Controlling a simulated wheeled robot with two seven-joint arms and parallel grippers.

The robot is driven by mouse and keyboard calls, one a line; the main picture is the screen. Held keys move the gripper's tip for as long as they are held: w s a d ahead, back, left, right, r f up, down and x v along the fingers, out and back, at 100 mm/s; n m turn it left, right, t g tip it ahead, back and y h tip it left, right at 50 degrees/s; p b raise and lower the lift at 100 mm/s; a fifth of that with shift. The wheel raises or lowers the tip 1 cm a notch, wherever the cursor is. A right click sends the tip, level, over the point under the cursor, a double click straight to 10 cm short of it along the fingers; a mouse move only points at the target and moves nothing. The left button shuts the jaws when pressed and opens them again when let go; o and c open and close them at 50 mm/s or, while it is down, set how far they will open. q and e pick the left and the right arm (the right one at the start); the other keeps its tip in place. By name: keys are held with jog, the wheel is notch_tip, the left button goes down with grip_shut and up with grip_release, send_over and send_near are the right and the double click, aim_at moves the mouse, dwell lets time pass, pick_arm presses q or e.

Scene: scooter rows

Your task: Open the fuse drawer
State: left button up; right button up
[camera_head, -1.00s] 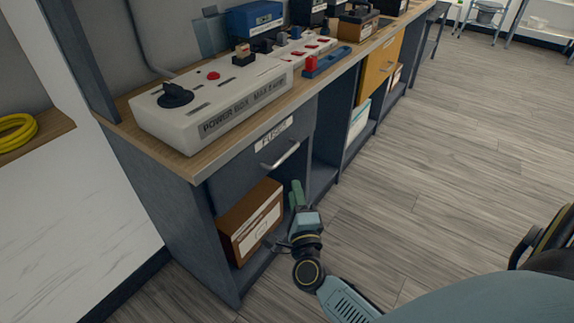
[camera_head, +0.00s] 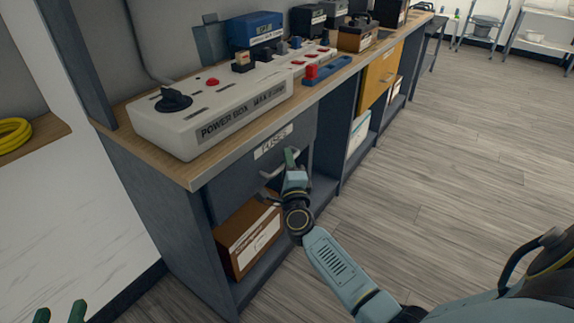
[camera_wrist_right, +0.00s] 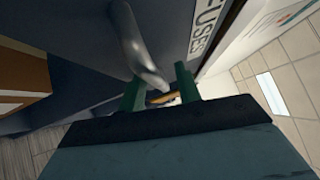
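The fuse drawer (camera_head: 235,189) is a dark grey front under the worktop, with a white FUSES label; it looks closed. Its metal bar handle (camera_head: 266,175) is partly hidden by my right gripper (camera_head: 291,156). In the right wrist view, the right gripper's green fingers (camera_wrist_right: 160,88) stand apart, with the handle (camera_wrist_right: 138,45) at their tips, its lower end reaching toward the gap. I cannot tell whether they touch it. My left gripper (camera_head: 60,313) shows only its two green fingertips, apart and empty, at the bottom left of the head view.
A white power box (camera_head: 215,115) stands on the worktop above the drawer. A brown box (camera_head: 248,240) sits on the open shelf below. A yellow drawer (camera_head: 379,75) is further along the bench. The floor to the right is clear.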

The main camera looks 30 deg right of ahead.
grip_shut()
dwell(0.5)
